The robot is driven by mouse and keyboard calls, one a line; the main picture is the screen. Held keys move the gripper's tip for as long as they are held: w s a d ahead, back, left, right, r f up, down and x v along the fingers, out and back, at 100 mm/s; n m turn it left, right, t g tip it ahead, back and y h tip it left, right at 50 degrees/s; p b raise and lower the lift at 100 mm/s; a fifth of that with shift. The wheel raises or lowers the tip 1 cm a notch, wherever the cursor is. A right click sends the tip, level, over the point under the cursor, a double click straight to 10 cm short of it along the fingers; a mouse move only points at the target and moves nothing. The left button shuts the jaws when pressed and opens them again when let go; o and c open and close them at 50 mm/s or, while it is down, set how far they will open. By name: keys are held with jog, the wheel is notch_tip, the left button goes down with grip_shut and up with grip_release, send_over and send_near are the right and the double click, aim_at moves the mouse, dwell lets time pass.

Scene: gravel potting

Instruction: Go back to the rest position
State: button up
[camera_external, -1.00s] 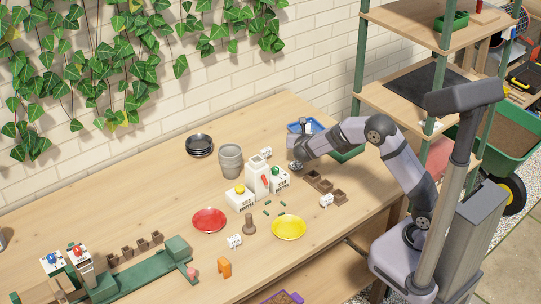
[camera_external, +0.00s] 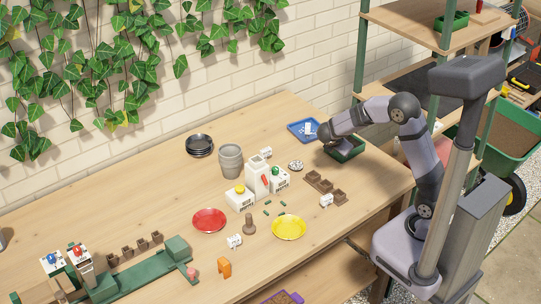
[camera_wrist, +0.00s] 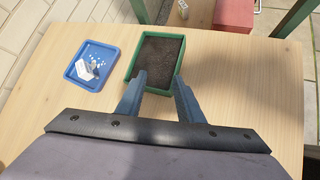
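My gripper (camera_wrist: 158,82) is open in the wrist view, with its two dark blue fingers apart and nothing between them. It points toward the near end of a green box (camera_wrist: 133,62) filled with dark soil, and appears to be above it. In the external view my gripper's fingers are hidden by my wrist, which is over the green box (camera_external: 357,153) at the table's back right.
A blue tray (camera_external: 294,127) with white items lies left of the green box. A small round dish of gravel (camera_external: 296,165), brown pots (camera_external: 325,186), a white dispenser (camera_external: 257,179), a grey pot (camera_external: 231,161), and red (camera_external: 209,219) and yellow (camera_external: 289,228) plates stand farther left. Shelving stands behind right.

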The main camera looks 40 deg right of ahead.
jog(key=s+a+r+m+g+y+p, duration=0.1)
jog(key=s+a+m+y+p, duration=0.1)
jog(key=s+m, duration=0.4)
jog(key=s+a+r+m+g+y+p, duration=0.2)
jog(key=s+m, duration=0.4)
jog(key=s, duration=0.3)
jog(key=s+a+r+m+g+y+p, duration=0.1)
jog(key=s+a+m+y+p, duration=0.3)
jog(key=s, duration=0.4)
jog(key=m+p, duration=0.1)
jog(key=m, duration=0.1)
jog(key=shift+s+r+m, duration=0.3)
jog(key=shift+s+r, duration=0.05)
